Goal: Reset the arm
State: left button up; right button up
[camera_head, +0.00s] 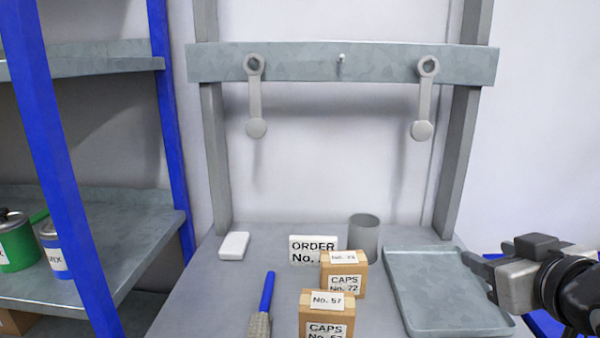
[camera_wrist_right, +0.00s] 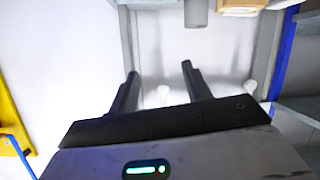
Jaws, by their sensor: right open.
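My right gripper (camera_head: 478,275) is at the right of the head view, beside the right edge of the metal tray. Its jaws are open and nothing shows between them. In the right wrist view the two dark fingers (camera_wrist_right: 158,82) stand apart with empty space between. My left gripper is not in view. Two grey agitators hang from the metal rail (camera_head: 300,62): the left agitator (camera_head: 255,97) and the right agitator (camera_head: 425,98). A bare peg (camera_head: 341,58) is between them.
The tray (camera_head: 405,262) looks empty. A shelf (camera_head: 110,235) with cans is at left.

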jog(key=s+a+f+g, duration=0.2)
jog(key=s+f+g, duration=0.15)
jog(key=f, duration=0.55)
jog(key=s+a+f+g, duration=0.1)
jog(key=s+f+g, duration=0.1)
jog(key=s+f, duration=0.5)
jog(key=s+a+f+g, duration=0.4)
jog(key=s+f+g, duration=0.1)
jog(key=s+f, duration=0.7)
pick_arm(q)
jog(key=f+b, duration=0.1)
jog(key=b, duration=0.2)
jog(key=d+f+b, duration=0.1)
jog(key=b, duration=0.1)
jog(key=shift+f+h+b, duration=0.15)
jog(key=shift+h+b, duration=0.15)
jog(key=shift+b, duration=0.1)
pick_arm(e)
jog(key=w+a+f+t+y, duration=0.3)
jog(key=w+a+f+t, duration=0.3)
jog(key=w+f+t, duration=0.1)
notch_tip(320, 180, down, 3)
jog(key=shift+w+a+r+y, duration=0.15)
jog(key=shift+w+a+y, duration=0.15)
jog(key=shift+w, duration=0.2)
